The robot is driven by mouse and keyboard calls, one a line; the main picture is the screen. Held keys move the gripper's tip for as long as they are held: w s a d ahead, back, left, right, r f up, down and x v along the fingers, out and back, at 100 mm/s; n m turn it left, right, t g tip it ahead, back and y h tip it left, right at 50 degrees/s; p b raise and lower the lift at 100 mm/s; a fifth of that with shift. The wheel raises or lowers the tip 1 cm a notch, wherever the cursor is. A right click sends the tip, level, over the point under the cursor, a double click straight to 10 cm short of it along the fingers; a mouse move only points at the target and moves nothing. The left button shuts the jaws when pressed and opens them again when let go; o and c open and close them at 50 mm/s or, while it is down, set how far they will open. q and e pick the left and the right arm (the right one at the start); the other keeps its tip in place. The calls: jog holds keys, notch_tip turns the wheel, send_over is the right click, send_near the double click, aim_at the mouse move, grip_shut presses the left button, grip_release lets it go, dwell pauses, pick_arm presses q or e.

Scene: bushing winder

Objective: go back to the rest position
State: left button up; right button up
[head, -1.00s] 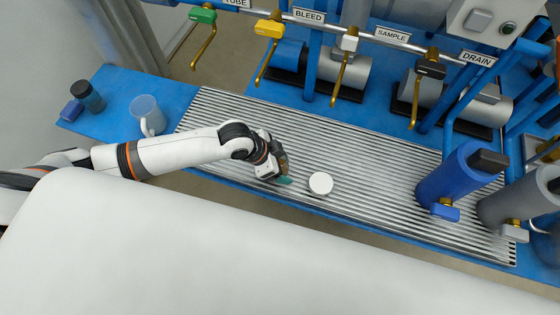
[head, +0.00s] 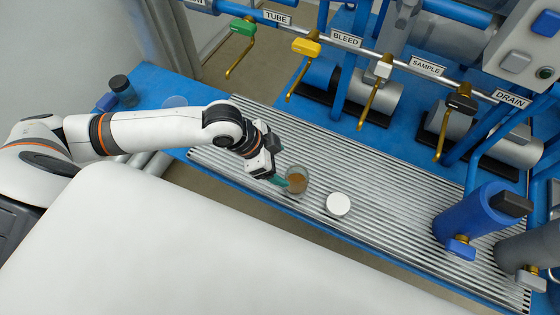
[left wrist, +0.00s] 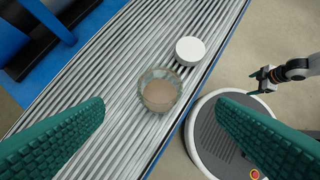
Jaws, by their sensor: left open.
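My left gripper (head: 277,180) is open and empty in the head view, just left of a clear glass jar (head: 297,180) with brown contents. The jar stands upright on the ribbed drain tray (head: 400,215). A white round lid or cap (head: 338,204) lies on the tray to the right of the jar. In the left wrist view the jar (left wrist: 159,90) shows between and beyond my two spread green fingers, clear of both, with the white lid (left wrist: 190,51) beside it. My right gripper (left wrist: 264,79) shows small at the right of the wrist view; its jaws are too small to judge.
Valve handles labelled TUBE, BLEED, SAMPLE and DRAIN (head: 510,99) hang above the tray. A blue cylinder (head: 468,225) stands at the tray's right end. The floor in front of the bench is open.

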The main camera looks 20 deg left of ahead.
dwell(0.3)
pick_arm(q)
jog(key=s+d+n+t, duration=0.2)
jog(key=s+d, duration=0.1)
jog(key=d, duration=0.3)
jog(key=s+a+f+n+g+y, duration=0.25)
jog(key=s+a+n+y, duration=0.25)
jog(key=s+a+n, duration=0.5)
notch_tip(320, 180, down, 26)
jog(key=m, duration=0.3)
jog(key=s+a+f+g, duration=0.1)
jog(key=s+f, duration=0.7)
jog(key=s+a+f, duration=0.2)
jog(key=s+f, duration=0.5)
jog(key=s, duration=0.1)
jog(key=shift+s+a+f+g+p, duration=0.15)
jog(key=shift+a+f+g+p, duration=0.15)
jog(key=shift+f+g+p, duration=0.05)
